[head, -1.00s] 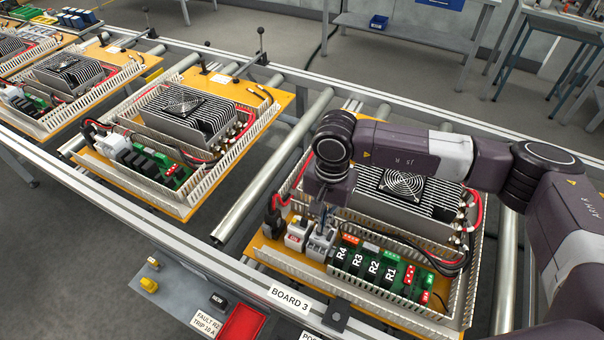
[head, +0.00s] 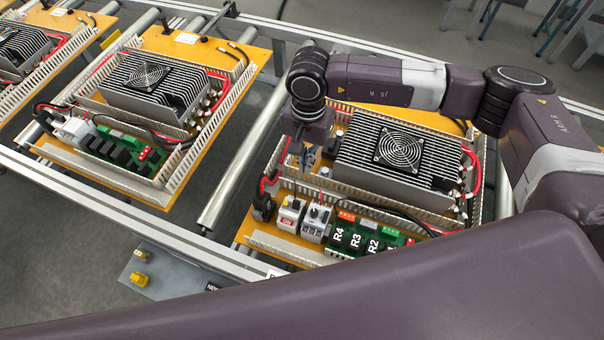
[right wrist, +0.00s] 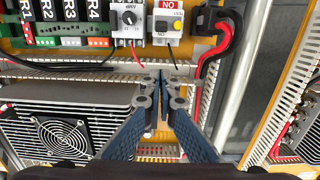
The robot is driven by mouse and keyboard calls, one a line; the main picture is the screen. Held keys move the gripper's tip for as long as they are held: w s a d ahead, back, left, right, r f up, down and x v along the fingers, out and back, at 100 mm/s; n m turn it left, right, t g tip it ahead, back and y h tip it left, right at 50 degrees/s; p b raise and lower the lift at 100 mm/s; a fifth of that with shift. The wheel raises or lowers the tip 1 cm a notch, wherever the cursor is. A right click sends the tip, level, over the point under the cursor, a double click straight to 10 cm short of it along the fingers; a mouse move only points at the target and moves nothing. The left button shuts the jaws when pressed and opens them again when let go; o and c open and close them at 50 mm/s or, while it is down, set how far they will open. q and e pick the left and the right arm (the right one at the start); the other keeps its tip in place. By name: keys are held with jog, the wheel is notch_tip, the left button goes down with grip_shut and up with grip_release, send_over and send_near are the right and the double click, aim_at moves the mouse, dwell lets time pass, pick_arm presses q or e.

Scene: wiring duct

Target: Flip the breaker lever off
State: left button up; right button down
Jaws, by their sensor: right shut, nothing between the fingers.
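The breaker (head: 289,216) is a small white block with a red ON label, at the near left of the board on the right. In the right wrist view the breaker (right wrist: 174,30) appears upside down at the top, with ON in red, a yellow test button and a small dark lever beside it. My right gripper (head: 305,162) is shut and empty, beyond the breaker towards the heat sink. In the right wrist view its fingertips (right wrist: 160,84) are together, apart from the breaker and over the slotted duct. My left gripper is not in view.
A grey device with a dial (head: 315,222) stands right beside the breaker, then a green relay board (head: 349,236). Red and black wires (right wrist: 217,45) run close by. A finned heat sink with a fan (head: 400,150) stands behind. My own arm covers the bottom foreground.

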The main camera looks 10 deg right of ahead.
aim_at(296, 205)
jog(key=s+f+p, duration=0.1)
jog(key=f+p, duration=0.1)
jog(key=s+a+f+p, duration=0.1)
jog(key=f+p, duration=0.1)
jog(key=f, duration=0.1)
jog(key=s+a+f+p, duration=0.1)
jog(key=f+p, duration=0.1)
jog(key=shift+f, duration=0.2)
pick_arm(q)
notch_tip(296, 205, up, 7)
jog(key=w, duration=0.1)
pick_arm(e)
jog(key=shift+s+a, duration=0.15)
jog(key=shift+s, duration=0.15)
jog(key=shift+w+f, duration=0.1)
